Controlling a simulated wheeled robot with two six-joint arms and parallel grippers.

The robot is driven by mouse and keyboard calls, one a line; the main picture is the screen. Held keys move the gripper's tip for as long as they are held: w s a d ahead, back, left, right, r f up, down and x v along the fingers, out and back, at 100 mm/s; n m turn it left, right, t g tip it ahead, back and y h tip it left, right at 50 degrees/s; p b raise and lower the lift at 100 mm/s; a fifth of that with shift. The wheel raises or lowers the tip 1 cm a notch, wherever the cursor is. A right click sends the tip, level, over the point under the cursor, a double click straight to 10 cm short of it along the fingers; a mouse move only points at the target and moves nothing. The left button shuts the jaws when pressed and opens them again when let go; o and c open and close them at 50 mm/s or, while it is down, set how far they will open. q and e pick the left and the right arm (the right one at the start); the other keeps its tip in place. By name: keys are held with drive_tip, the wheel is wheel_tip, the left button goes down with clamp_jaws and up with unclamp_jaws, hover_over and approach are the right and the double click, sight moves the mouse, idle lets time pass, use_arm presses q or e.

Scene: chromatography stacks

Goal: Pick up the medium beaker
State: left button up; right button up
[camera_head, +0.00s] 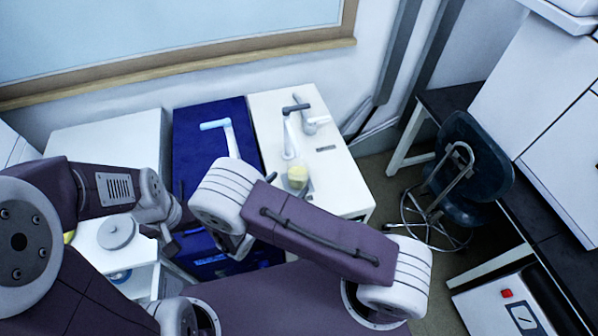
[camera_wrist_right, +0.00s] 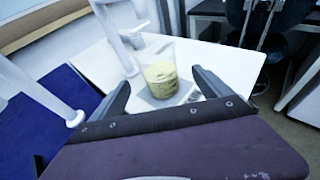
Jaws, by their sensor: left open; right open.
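A clear beaker with yellow-green contents (camera_head: 297,176) stands upright on the white bench unit, beside the right arm in the head view. In the right wrist view the beaker (camera_wrist_right: 160,79) stands on a grey square plate, in the gap between my right gripper's fingers (camera_wrist_right: 161,86). Those fingers are spread, and neither visibly touches it. In the head view the right arm's own links hide most of that gripper. My left gripper (camera_head: 172,241) is open and low at the left, near the white stand, away from the beaker; its fingers are partly hidden.
A blue unit (camera_head: 193,152) with a light-blue-topped post stands left of the white unit (camera_head: 340,183). Grey-white posts (camera_head: 288,135) rise behind the beaker. A grey disc (camera_head: 117,232) lies on a white stand at the left. A dark chair (camera_head: 468,165) stands at the right.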

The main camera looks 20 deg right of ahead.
sight(293, 179)
drive_tip(key=shift+w+d, duration=0.2)
drive_tip(key=shift+w, duration=0.05)
drive_tip(key=x, duration=0.2)
drive_tip(key=shift+w+d+f, duration=0.15)
drive_tip(key=shift+d+f, duration=0.05)
drive_tip(key=shift+d, duration=0.05)
drive_tip(key=p+x, duration=0.1)
drive_tip(key=x, duration=0.2)
drive_tip(key=shift+r, duration=0.1)
drive_tip(key=shift+w+d+f+p, duration=0.2)
drive_tip(key=shift+w+f+p, duration=0.1)
drive_tip(key=shift+w, duration=0.15)
drive_tip(key=shift+w+d+f, duration=0.1)
drive_tip(key=c, duration=1.9)
use_arm(q)
drive_tip(key=shift+w+d+r, duration=0.2)
drive_tip(key=shift+r, duration=0.25)
drive_tip(key=shift+w+d+r, duration=0.2)
drive_tip(key=shift+r, duration=0.25)
use_arm(e)
drive_tip(key=shift+c, duration=0.2)
use_arm(q)
drive_tip(key=shift+r, duration=0.1)
use_arm(e)
drive_tip(key=shift+r, duration=0.2)
